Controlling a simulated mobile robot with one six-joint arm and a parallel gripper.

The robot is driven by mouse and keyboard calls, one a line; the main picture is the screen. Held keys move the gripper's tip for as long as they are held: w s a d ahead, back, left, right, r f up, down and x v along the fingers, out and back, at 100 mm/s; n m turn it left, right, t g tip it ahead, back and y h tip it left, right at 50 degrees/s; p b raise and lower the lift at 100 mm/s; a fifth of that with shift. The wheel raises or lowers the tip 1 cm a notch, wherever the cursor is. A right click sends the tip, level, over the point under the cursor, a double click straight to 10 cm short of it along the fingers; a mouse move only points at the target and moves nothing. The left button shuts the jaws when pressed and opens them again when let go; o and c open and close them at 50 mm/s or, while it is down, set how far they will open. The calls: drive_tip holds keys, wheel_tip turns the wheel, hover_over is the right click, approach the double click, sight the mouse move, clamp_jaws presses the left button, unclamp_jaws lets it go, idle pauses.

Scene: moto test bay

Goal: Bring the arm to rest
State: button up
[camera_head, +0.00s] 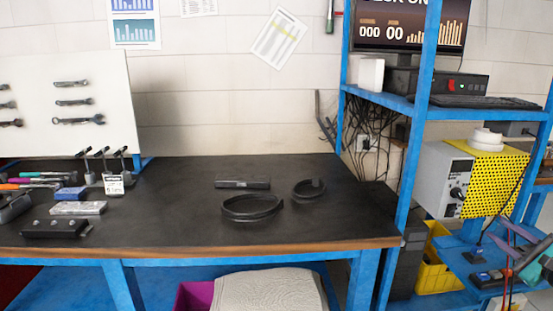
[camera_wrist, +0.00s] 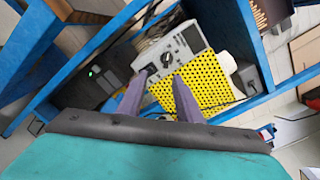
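My gripper (camera_wrist: 158,80) shows at the bottom of the wrist view, with a teal body and two purple-grey fingers. The fingers stand apart with nothing between them. Beyond them are a grey instrument box (camera_wrist: 172,55) and a yellow panel with black dots (camera_wrist: 205,85); I see no contact with either. In the head view my gripper (camera_head: 505,240) is at the right edge, in front of the blue shelf rack, partly cut off by the frame.
The black-topped workbench (camera_head: 160,225) holds two black coils (camera_head: 252,208), a dark bar (camera_head: 242,184) and several tools at left. The blue rack (camera_head: 415,150) stands right, with a keyboard (camera_head: 487,102) on its shelf and a yellow bin (camera_head: 437,275) below. Loose cables hang behind it.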

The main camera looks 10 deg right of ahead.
drive_tip(key=w+a+f+n+g+y, duration=0.25)
drive_tip(key=w+a+f, duration=0.25)
drive_tip(key=a+f, duration=0.4)
drive_tip(key=w+a+f+n+g+y, duration=0.25)
drive_tip(key=w+a+f, duration=0.35)
drive_tip(key=f, duration=0.6)
drive_tip(key=s+a+f+n+g+y+p, duration=0.2)
drive_tip(key=a+f+n+g, duration=0.5)
drive_tip(key=a+f, duration=1.35)
drive_tip(key=s+a+f+n+g+h, duration=0.1)
drive_tip(key=s+a+f+n+g, duration=0.55)
drive_tip(key=s+a+f, duration=0.8)
drive_tip(key=s+a+f+n+g+h, duration=0.2)
drive_tip(key=s+f+n, duration=0.1)
drive_tip(key=s, duration=0.5)
drive_tip(key=s+a+f+n+g+h, duration=0.2)
drive_tip(key=s+n, duration=0.3)
drive_tip(key=s, duration=0.3)
drive_tip(key=shift+s+f+n+g+h+p, duration=0.15)
drive_tip(key=shift+f+n+g+h+p, duration=0.3)
drive_tip(key=shift+f, duration=0.45)
